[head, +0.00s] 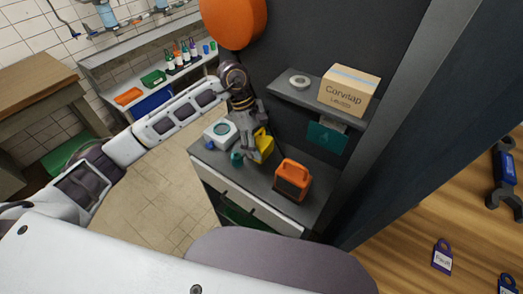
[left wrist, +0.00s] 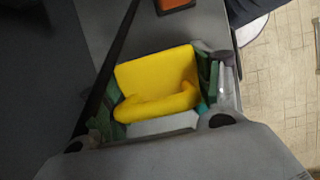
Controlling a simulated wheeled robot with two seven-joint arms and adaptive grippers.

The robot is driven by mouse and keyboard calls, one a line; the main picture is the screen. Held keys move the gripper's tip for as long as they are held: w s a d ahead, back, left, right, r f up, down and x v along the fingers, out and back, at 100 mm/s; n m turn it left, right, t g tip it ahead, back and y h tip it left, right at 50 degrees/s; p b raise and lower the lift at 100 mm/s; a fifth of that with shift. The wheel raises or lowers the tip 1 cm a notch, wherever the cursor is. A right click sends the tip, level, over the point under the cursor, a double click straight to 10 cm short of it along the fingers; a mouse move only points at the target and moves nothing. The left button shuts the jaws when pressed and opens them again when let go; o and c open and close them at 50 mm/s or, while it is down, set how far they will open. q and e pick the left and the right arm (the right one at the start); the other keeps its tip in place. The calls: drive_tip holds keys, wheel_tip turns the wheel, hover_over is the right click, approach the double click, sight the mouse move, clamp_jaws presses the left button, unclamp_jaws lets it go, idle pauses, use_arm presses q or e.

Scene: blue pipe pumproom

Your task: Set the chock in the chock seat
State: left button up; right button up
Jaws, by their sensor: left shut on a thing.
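A yellow chock (head: 264,144) is in my left gripper (head: 252,148), over the grey top of a low cabinet in the head view. In the left wrist view the yellow chock (left wrist: 160,82) fills the space between the two fingers of the left gripper (left wrist: 160,95), which is shut on it. A pale block (left wrist: 163,124) shows just below the chock there; I cannot tell what it is. I cannot tell whether the chock touches the cabinet top. I cannot make out the chock seat for certain. My right gripper is not in view.
On the cabinet top (head: 258,186) stand an orange box with a handle (head: 292,180), a white device with a round top (head: 220,134) and a teal cup (head: 237,158). A shelf above holds a cardboard box (head: 348,91) and a pale ring (head: 299,81).

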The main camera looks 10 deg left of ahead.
use_arm(q)
drive_tip(key=shift+f, duration=0.25)
wheel_tip(320, 180, down, 3)
drive_tip(key=shift+r+p, duration=0.2)
drive_tip(key=shift+p, duration=0.2)
drive_tip(key=shift+w+d+f, duration=0.1)
drive_tip(key=shift+w+f, duration=0.05)
drive_tip(key=shift+f, duration=0.3)
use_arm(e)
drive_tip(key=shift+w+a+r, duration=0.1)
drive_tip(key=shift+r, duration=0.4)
use_arm(q)
drive_tip(key=o, duration=1)
drive_tip(key=shift+f, duration=0.1)
drive_tip(key=shift+c, duration=0.2)
drive_tip(key=o, duration=0.5)
drive_tip(key=shift+c, duration=0.2)
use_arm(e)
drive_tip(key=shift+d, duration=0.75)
